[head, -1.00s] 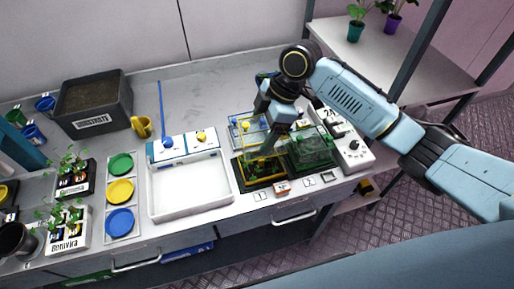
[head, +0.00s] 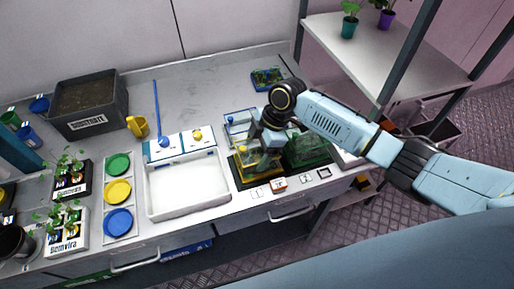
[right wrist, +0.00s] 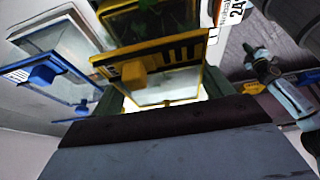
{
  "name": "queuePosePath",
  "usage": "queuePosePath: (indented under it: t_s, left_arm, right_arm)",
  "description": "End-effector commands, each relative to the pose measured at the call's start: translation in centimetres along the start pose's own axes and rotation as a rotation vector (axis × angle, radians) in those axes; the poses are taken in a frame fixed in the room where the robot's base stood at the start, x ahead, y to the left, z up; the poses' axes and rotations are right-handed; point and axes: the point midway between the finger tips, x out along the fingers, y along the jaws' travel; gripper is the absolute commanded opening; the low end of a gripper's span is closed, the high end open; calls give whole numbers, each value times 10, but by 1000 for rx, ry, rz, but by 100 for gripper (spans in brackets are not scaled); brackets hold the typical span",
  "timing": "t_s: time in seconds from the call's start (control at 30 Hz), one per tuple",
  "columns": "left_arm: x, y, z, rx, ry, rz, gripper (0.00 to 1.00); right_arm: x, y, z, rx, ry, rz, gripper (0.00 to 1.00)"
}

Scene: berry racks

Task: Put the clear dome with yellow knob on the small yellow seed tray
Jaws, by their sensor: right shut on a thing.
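The small yellow seed tray (head: 250,183), dark with yellow edging, stands on the bench right of the white basin. The clear dome with yellow knob (right wrist: 170,92) has yellow edges and shows close up in the right wrist view. My right gripper (head: 266,160) is above the yellow tray, shut on the dome. The gripper and wrist hide much of the dome in the head view, so I cannot tell whether it rests fully on the tray. My left gripper is not in view.
A clear dome with a blue knob (head: 236,122) stands just behind left. A green tray with a clear cover (head: 308,150) stands close on the right. The white basin (head: 187,188) is to the left. A small planted tray (head: 267,78) sits at the back.

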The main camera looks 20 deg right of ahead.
Motion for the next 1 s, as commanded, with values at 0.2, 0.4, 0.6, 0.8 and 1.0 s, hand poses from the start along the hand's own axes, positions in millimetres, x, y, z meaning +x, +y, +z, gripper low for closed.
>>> queuePosePath:
  t_s: [0.2, 0.4, 0.6, 0.8, 1.0]
  left_arm:
    - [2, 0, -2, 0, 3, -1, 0]
    - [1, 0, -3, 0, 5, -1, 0]
    - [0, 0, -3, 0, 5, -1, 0]
    - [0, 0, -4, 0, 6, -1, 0]
    - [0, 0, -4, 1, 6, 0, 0]
  right_arm:
    - [3, 0, 1, 1, 0, 0, 81]
    - [2, 0, 1, 1, 0, 0, 100]
    - [0, 0, 0, 1, 1, 0, 100]
    - [-23, 1, 0, 1, 1, 3, 100]
    - [-68, 1, 0, -1, 0, 4, 100]
